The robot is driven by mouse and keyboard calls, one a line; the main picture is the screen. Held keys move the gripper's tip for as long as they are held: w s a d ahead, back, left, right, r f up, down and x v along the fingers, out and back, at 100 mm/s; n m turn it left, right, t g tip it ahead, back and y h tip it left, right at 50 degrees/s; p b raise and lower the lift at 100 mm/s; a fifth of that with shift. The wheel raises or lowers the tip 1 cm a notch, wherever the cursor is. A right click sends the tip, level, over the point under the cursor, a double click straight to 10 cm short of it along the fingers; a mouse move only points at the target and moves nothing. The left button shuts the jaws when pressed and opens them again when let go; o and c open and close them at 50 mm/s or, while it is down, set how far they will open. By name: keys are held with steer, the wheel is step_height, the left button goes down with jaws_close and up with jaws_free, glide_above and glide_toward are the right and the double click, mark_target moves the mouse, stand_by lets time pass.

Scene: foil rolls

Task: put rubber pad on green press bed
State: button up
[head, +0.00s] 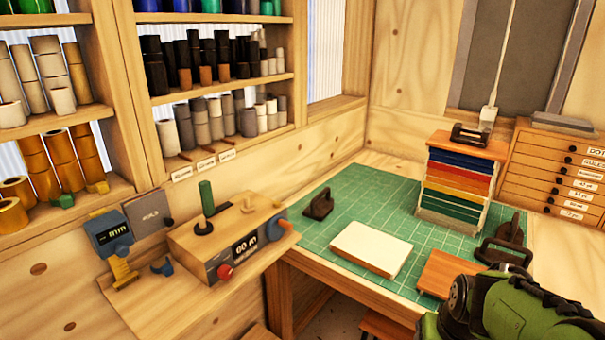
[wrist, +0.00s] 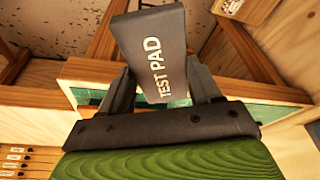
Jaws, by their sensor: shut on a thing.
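A dark grey rubber pad (wrist: 155,50) with white lettering "TEST PAD" shows in the wrist view. My gripper (wrist: 162,88) is shut on it, with a finger at each side, and the pad juts out beyond the fingers. In the head view my green arm enters at the lower right; I cannot make out the held pad there. A green gridded surface (head: 345,200) covers much of the table. No other green bed is clear to me, so I cannot tell whether this is the press bed. A strip of green (wrist: 85,95) also shows behind the gripper in the wrist view.
On the green surface are a white block (head: 372,249), dark handled tools (head: 318,205), a stack of coloured sheets (head: 458,185) and a wooden block (head: 442,272). A wooden measuring device (head: 228,235) stands left. Drawers (head: 555,170) are at the right, roll shelves (head: 215,85) behind.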

steer(key=w+f, duration=0.1)
steer(key=w+a+f, duration=0.1)
steer(key=shift+w+a+f+n, duration=0.2)
steer(key=shift+w+n, duration=0.1)
steer(key=shift+w, duration=0.1)
steer(key=w+a+f+n, duration=0.2)
steer(key=w+a+f, duration=0.4)
steer(key=a+f, duration=0.3)
step_height(320, 180, down, 9)
steer(key=s, duration=0.1)
steer(key=shift+s+d+f+y, duration=0.15)
steer(key=shift+s+d+y, duration=0.1)
steer(key=shift+y, duration=0.15)
